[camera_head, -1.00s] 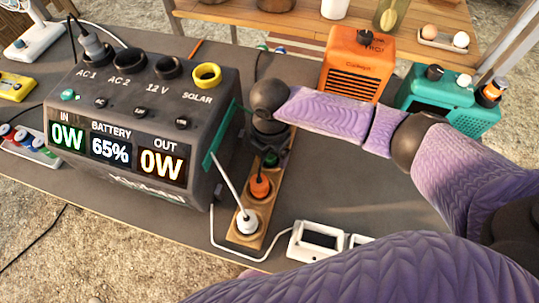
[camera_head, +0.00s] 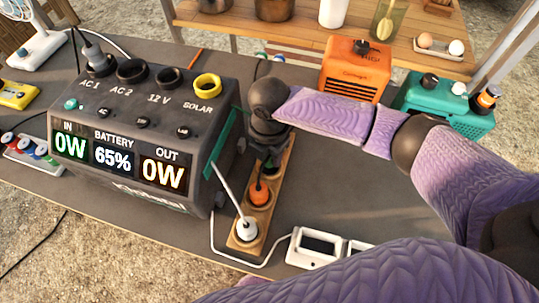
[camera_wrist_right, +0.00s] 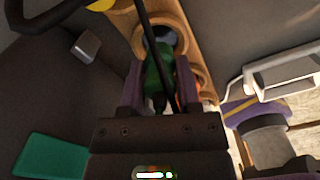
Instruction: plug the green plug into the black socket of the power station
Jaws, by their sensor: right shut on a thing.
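The power station (camera_head: 140,195) stands at the left, its sockets on the top. The AC 2 (camera_head: 131,71) and 12 V (camera_head: 167,76) sockets look dark and empty; the yellow-ringed SOLAR socket (camera_head: 207,84) is empty. A grey plug (camera_head: 97,55) sits in AC 1. The green plug (camera_wrist_right: 157,76) is between the purple fingers of my right gripper (camera_wrist_right: 160,82), which is shut on it, at the far part of the wooden strip (camera_head: 247,239). In the head view my right gripper (camera_head: 269,150) mostly hides it. Whether the plug's end is still in its hole is unclear. My left gripper is out of view.
The strip also holds an orange plug (camera_head: 259,193) and a white plug (camera_head: 246,228) with a cable. An orange device (camera_head: 354,70) and a teal device (camera_head: 440,103) stand behind my right arm. A white frame-like object (camera_head: 317,245) lies near the front edge.

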